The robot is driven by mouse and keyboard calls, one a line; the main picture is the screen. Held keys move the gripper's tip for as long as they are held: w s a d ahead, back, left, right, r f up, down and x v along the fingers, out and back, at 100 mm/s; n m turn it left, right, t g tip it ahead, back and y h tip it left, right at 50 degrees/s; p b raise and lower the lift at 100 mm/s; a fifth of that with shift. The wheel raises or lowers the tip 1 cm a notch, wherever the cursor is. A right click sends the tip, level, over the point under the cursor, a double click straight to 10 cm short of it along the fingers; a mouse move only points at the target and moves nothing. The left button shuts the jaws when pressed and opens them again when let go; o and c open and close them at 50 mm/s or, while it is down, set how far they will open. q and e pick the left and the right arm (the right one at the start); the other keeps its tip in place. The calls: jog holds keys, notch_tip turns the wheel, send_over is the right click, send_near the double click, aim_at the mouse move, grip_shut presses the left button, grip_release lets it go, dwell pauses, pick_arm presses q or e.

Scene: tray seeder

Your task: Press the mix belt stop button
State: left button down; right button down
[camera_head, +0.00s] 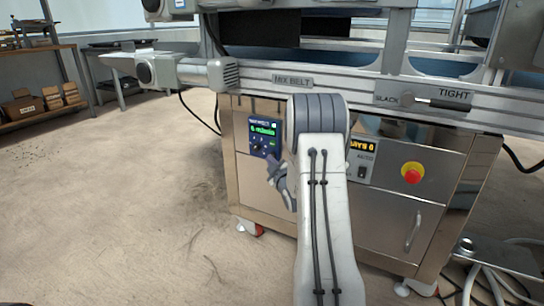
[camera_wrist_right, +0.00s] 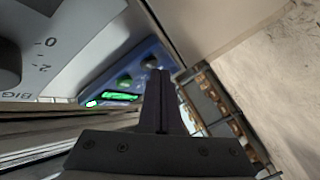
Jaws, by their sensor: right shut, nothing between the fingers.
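The mix belt control box (camera_head: 264,137) is a small blue panel with a lit green display, on the front of the steel cabinet below the "MIX BELT" label. It also shows in the right wrist view (camera_wrist_right: 108,84), turned on its side, with dark round controls and green lights. My right gripper (camera_head: 270,163) is shut and empty at the lower part of this panel. In the right wrist view its closed fingertips (camera_wrist_right: 159,72) overlap the panel's edge. I cannot tell whether they touch it. Which control is the stop button is too small to tell. My left gripper is out of view.
A red emergency button (camera_head: 412,173) on a yellow base and an orange display (camera_head: 363,147) are on the cabinet to the right. A slack/tight lever (camera_head: 445,103) sits on the rail above. Shelves (camera_head: 37,100) stand far left. The floor left of the cabinet is clear.

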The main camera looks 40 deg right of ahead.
jog(key=shift+w+d, duration=0.1)
jog(key=shift+d, duration=0.15)
dwell(0.3)
jog(key=shift+s+a, duration=0.2)
jog(key=shift+a, duration=0.3)
jog(key=s+a+b, duration=0.1)
jog(key=s+a, duration=0.1)
jog(key=a, duration=0.3)
jog(key=shift+s+a, duration=0.2)
jog(key=shift+a, duration=0.05)
dwell(0.9)
